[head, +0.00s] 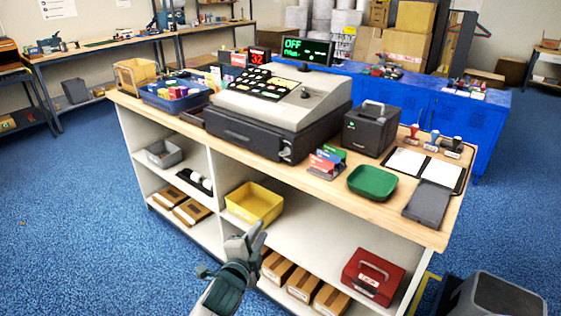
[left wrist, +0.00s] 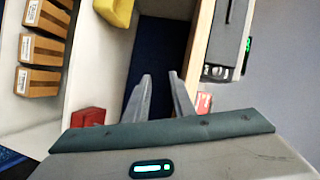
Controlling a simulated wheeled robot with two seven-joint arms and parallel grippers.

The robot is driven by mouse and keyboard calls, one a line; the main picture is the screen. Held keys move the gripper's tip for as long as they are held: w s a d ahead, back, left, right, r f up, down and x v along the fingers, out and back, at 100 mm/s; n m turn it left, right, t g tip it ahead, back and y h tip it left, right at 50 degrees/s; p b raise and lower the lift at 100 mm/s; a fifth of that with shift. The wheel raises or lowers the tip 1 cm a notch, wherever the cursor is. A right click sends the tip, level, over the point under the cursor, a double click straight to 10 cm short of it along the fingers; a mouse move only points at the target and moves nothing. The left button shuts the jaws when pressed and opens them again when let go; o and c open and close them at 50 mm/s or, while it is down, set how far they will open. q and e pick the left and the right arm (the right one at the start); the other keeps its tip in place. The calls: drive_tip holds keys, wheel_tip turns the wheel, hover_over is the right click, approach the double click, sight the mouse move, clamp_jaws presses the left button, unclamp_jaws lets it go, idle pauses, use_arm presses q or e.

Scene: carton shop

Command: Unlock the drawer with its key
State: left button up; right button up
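The black cash drawer (head: 243,137) sits under the grey cash register (head: 285,100) on the wooden counter. A small silvery lock fitting (head: 286,153) shows at the right end of its front. The drawer front (left wrist: 226,38) also shows in the left wrist view, with the fitting (left wrist: 216,72) near its lower end. I cannot make out the key as a separate piece. My left gripper (head: 261,228) is open and empty, in front of the counter and below its top, apart from the drawer. Its fingers (left wrist: 160,76) show a gap between them. My right gripper is in neither view.
The counter top (head: 310,188) holds a green tray (head: 372,182), a card holder (head: 327,161) and a black printer (head: 371,128). Shelves below hold a yellow bin (head: 254,202), a red cash box (head: 372,276) and several cartons. Blue floor (head: 100,230) is open at left.

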sight(284, 153)
use_arm(q)
wheel_tip(284, 153, up, 14)
drive_tip(key=d+m+t, duration=0.1)
drive_tip(key=m+t, duration=0.1)
drive_tip(key=m, duration=0.1)
drive_tip(key=shift+w+d, duration=0.15)
drive_tip(key=shift+w, duration=0.1)
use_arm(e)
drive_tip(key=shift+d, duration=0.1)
use_arm(q)
drive_tip(key=shift+w+f, duration=0.1)
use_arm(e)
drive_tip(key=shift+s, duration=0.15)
